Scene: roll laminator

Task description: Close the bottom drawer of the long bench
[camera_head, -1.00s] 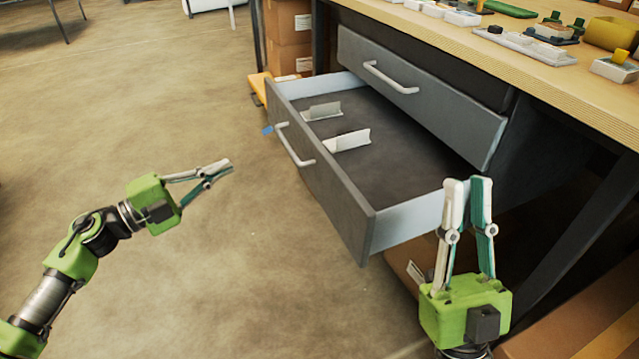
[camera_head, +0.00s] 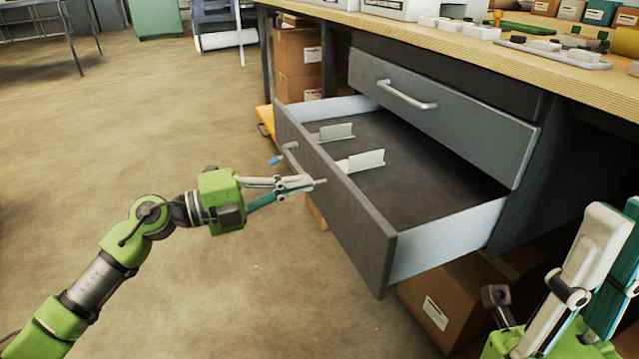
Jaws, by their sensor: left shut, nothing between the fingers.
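The bottom drawer (camera_head: 385,248) of the long bench (camera_head: 590,95) is pulled far out. Its grey front faces lower left, and two small white pieces (camera_head: 360,161) stand inside it. Its handle (camera_head: 291,158) is partly hidden behind my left gripper. My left gripper (camera_head: 320,183) is shut and empty, with its fingertips at the drawer front near the handle; I cannot tell whether they touch. My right gripper (camera_head: 622,215) is at the lower right, in front of the drawer's near side, cut off by the picture edge.
The upper drawer (camera_head: 450,120) sits nearly in line with the bench. Cardboard boxes are stacked behind the drawers (camera_head: 297,65), and another box (camera_head: 450,300) lies below the open drawer. The floor (camera_head: 130,130) to the left is clear.

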